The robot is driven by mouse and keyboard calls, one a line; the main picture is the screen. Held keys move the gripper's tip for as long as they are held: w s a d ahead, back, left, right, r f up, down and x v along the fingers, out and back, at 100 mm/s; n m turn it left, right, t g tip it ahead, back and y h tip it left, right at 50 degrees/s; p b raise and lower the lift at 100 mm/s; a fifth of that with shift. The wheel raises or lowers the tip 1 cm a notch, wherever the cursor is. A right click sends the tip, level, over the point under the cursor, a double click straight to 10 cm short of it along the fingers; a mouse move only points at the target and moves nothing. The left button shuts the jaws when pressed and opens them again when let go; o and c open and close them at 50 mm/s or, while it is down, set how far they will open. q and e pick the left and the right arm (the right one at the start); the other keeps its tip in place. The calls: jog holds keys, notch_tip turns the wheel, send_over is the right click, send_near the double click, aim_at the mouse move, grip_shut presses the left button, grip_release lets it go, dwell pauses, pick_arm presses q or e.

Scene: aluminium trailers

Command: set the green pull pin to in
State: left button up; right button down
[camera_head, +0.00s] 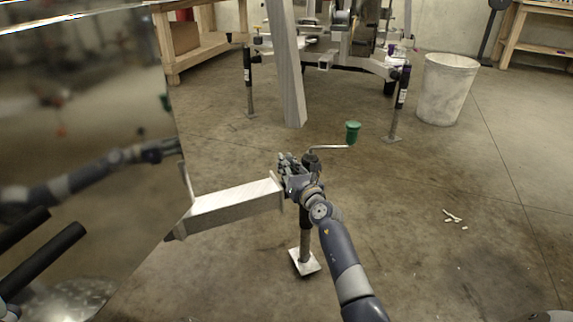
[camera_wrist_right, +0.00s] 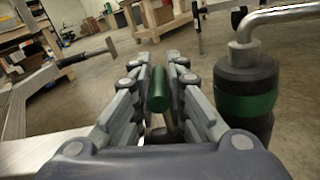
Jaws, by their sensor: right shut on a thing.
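The green pull pin (camera_wrist_right: 158,90) stands upright between the fingers of my right gripper (camera_wrist_right: 158,78) in the right wrist view. The gripper is shut on the pin's green grip, with a thin metal stem below it. In the head view my right gripper (camera_head: 287,164) is at the right end of the aluminium beam, beside the jack, and hides the pin. The black trailer jack (camera_wrist_right: 246,90) with a green band is just right of the gripper. My left gripper is not in view.
The jack's crank handle with a green knob (camera_head: 353,131) sticks out to the right. The aluminium beam (camera_head: 237,202) runs left to a shiny trailer wall (camera_head: 85,110), which mirrors an arm. A white bin (camera_head: 446,88) stands at the back. The floor at right is mostly clear.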

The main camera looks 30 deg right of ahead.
notch_tip(320, 180, down, 4)
jog(key=shift+r+b, duration=0.15)
jog(key=shift+b, duration=0.65)
jog(key=shift+r, duration=0.1)
jog(key=c, duration=1.6)
grip_release()
jog(key=shift+o, duration=0.2)
jog(key=shift+a, duration=0.15)
jog(key=shift+s, duration=0.15)
jog(key=s, duration=1.1)
jog(key=shift+s+a, duration=0.3)
jog(key=shift+s, duration=0.05)
